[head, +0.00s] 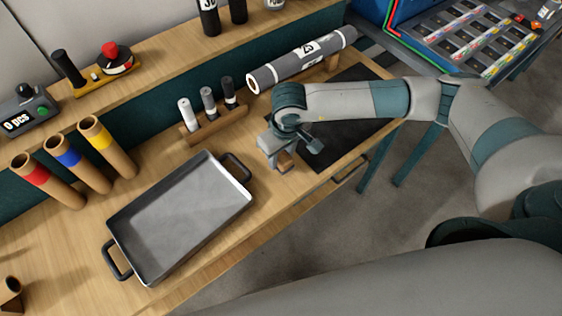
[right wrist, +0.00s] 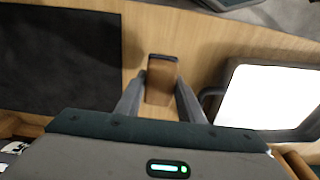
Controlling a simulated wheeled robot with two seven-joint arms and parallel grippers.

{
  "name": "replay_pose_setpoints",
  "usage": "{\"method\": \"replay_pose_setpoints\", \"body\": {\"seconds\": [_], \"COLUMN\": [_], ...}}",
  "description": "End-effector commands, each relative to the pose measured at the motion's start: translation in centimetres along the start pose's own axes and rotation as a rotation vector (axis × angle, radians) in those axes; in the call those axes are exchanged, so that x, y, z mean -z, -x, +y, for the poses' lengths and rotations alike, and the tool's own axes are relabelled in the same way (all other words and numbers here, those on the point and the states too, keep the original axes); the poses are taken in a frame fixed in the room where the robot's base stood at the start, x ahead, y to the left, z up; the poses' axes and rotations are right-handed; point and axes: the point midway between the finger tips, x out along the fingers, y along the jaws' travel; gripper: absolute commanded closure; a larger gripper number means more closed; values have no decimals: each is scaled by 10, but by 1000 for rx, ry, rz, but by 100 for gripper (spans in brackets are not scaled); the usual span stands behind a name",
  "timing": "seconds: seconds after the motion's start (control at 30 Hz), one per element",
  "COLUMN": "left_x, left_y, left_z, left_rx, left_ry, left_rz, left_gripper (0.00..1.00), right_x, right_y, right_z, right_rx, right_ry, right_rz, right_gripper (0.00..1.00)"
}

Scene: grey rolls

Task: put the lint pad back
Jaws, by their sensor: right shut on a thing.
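My right gripper (head: 284,153) points down over the bench between the metal tray and the dark mat. Its fingers are shut on a small brown block with a dark end, which looks like the lint pad (right wrist: 161,82). The pad shows between the fingertips in the right wrist view. In the head view the gripper mostly hides it, with a small brown part (head: 285,163) showing. I cannot tell whether the pad touches the bench. My left gripper is not in view.
The grey tray (head: 126,242) with black handles stands left of the gripper. The dark mat (head: 338,142) lies to its right. Behind are a wooden rack (head: 212,127) with three small rollers and a long grey roll (head: 292,67). Three cardboard tubes (head: 88,165) stand at the left.

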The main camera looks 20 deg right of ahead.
Motion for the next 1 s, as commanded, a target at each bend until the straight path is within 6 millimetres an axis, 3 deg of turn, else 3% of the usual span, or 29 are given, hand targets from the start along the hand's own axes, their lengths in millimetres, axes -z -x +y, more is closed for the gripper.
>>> {"method": "replay_pose_setpoints", "body": {"seconds": [0.37,0.83,0.87,0.9,1.0], "left_x": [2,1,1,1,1], "left_y": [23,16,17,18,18], "left_z": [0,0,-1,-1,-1], "left_rx": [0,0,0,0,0], "left_ry": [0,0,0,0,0], "left_rz": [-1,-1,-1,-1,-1], "left_gripper": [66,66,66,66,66], "right_x": [-6,-6,-6,-6,-6], "right_y": [-36,-42,-40,-40,-40], "right_z": [0,0,0,0,0], "right_rx": [-1,-1,-1,-1,0], "right_ry": [0,0,0,0,0], "right_rz": [-3,-1,-1,-1,-1], "right_gripper": [86,86,58,49,47]}}
